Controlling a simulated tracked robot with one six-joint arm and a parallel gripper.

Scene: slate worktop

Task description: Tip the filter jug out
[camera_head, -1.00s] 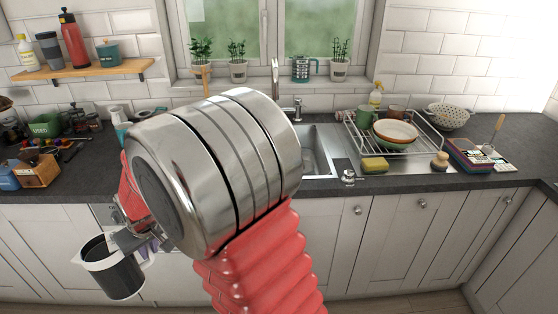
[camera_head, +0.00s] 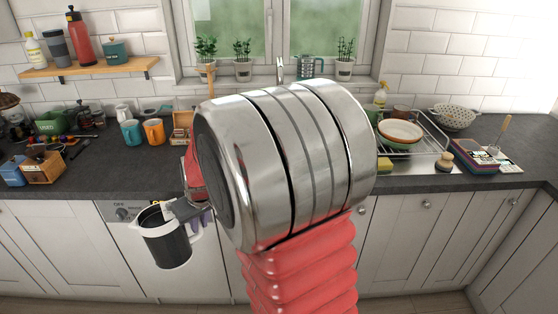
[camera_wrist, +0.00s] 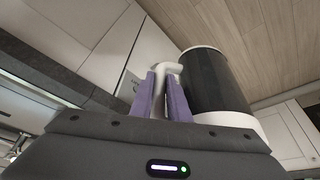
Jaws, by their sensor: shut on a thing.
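The filter jug (camera_head: 166,243) has a dark body with a white rim and handle. It hangs in front of the cabinet fronts, below the worktop edge, tilted slightly. My gripper (camera_head: 196,220) is shut on its handle, at the jug's right side. In the wrist view, the purple finger pads of my gripper (camera_wrist: 162,98) close on the white handle, with the jug (camera_wrist: 216,85) beside them on the right. The inside of the jug cannot be made out. The sink is hidden behind my arm.
The slate worktop (camera_head: 90,172) runs behind the jug. Blue and orange mugs (camera_head: 153,131) and a wooden caddy (camera_head: 42,168) stand on it at left. A dish rack (camera_head: 428,143) with bowls, a sponge (camera_head: 385,164) and a colander (camera_head: 452,117) are at right.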

